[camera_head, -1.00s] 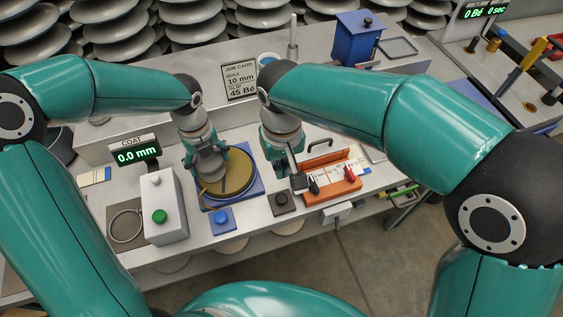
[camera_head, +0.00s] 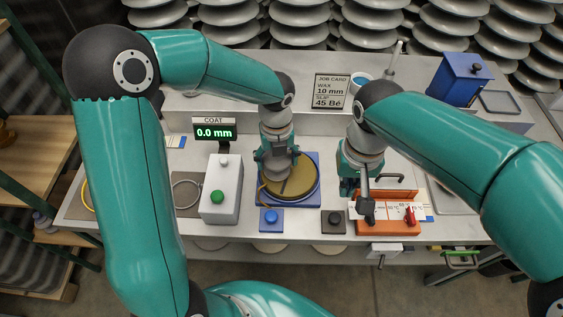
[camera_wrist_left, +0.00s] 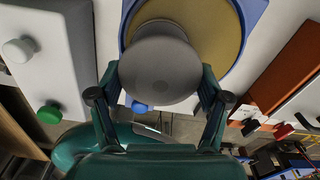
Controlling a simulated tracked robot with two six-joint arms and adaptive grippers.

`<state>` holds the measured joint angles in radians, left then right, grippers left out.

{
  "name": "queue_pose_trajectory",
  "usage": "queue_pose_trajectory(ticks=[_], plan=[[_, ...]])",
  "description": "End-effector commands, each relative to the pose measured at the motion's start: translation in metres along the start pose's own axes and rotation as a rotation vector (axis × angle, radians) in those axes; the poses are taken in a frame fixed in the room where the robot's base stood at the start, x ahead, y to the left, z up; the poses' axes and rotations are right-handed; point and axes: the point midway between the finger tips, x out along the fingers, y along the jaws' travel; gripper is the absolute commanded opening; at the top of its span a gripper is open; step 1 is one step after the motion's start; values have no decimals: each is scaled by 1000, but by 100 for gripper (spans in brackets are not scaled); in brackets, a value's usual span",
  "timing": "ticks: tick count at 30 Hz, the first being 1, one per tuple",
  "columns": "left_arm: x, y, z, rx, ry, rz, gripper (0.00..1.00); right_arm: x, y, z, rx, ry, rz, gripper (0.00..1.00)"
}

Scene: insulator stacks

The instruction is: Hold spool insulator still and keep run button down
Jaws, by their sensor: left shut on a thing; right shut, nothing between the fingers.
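The grey spool insulator (camera_head: 280,187) is upright over the round golden pan on the blue base, partly hidden by my left gripper (camera_head: 277,168). In the left wrist view, its round grey end (camera_wrist_left: 160,65) fills the space between the fingers, and the left gripper (camera_wrist_left: 160,98) is shut on it. My right gripper (camera_head: 349,182) is shut and empty, behind the dark block with a black button (camera_head: 333,218). A blue button (camera_head: 270,217) stands in front of the pan. A green button (camera_head: 217,197) is on the white box. I cannot tell which is the run button.
The coat display (camera_head: 214,133) reads 0.0 mm. An orange holder (camera_head: 388,227) with black- and red-handled tools stands right of the dark block, close to my right gripper. The job card (camera_head: 331,92) stands behind. Stacked grey insulators (camera_head: 290,15) fill the back.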

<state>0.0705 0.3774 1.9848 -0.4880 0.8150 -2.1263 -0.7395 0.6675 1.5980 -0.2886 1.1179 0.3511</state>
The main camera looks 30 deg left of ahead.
Motion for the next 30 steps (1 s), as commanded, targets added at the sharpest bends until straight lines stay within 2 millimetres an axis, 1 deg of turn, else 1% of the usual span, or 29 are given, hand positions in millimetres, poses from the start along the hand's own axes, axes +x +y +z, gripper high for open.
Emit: queue_pose_trajectory(ticks=[2,3,5,6,7,17,20,23,25,30], plan=[[1,0,-1,1,4,3,22,0,0,0,0,0,0,0],[1,0,-1,1,4,3,80,0,0,0,0,0,0,0],[1,0,-1,1,4,3,90,0,0,0,0,0,0,0],[1,0,-1,0,3,2,96,0,0,0,0,0,0,0],[1,0,-1,0,3,2,100,0,0,0,0,0,0,0],[0,0,0,0,1,1,100,0,0,0,0,0,0,0],[-5,0,0,0,-1,0,100,0,0,0,0,0,0,0],[-15,0,1,1,-3,-1,100,0,0,0,0,0,0,0],[-26,-1,1,1,-4,-3,100,0,0,0,0,0,0,0],[-60,-1,1,1,-4,-4,100,0,0,0,0,0,0,0]])
